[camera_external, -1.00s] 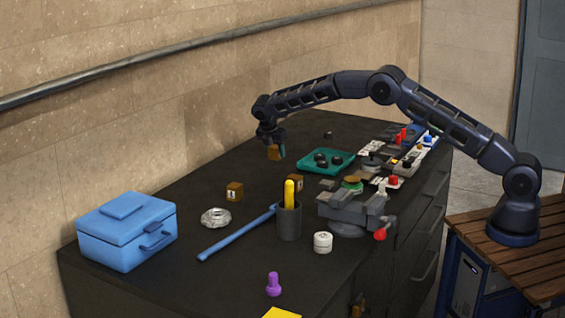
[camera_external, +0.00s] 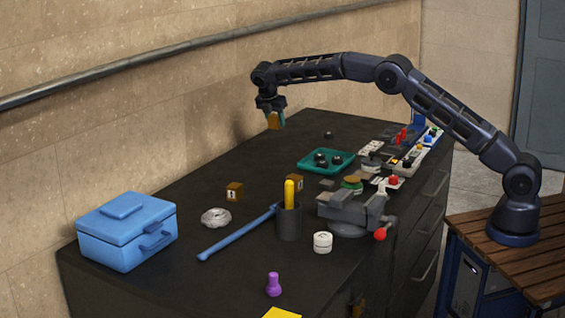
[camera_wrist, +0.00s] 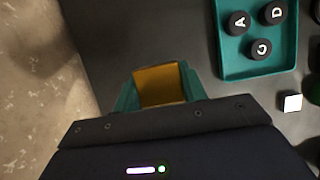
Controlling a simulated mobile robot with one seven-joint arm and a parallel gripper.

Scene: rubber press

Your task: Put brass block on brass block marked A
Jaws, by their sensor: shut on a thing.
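My gripper (camera_external: 271,108) is shut on a brass block (camera_external: 274,121) and holds it in the air above the far left part of the black bench. In the wrist view the brass block (camera_wrist: 160,84) sits between my green fingertips. Two more brass blocks stand on the bench. One (camera_external: 235,191) is left of the middle, with a pale mark too small to read. The other (camera_external: 295,183) is nearer the middle, beside the pen cup, and its mark cannot be read either.
A green tray (camera_external: 309,167) with black round pieces lies below and right of my gripper; the tray also shows in the wrist view (camera_wrist: 228,70). A dark cup (camera_external: 288,222), blue bar (camera_external: 238,233), vise (camera_external: 350,208) and blue toolbox (camera_external: 127,233) stand nearer.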

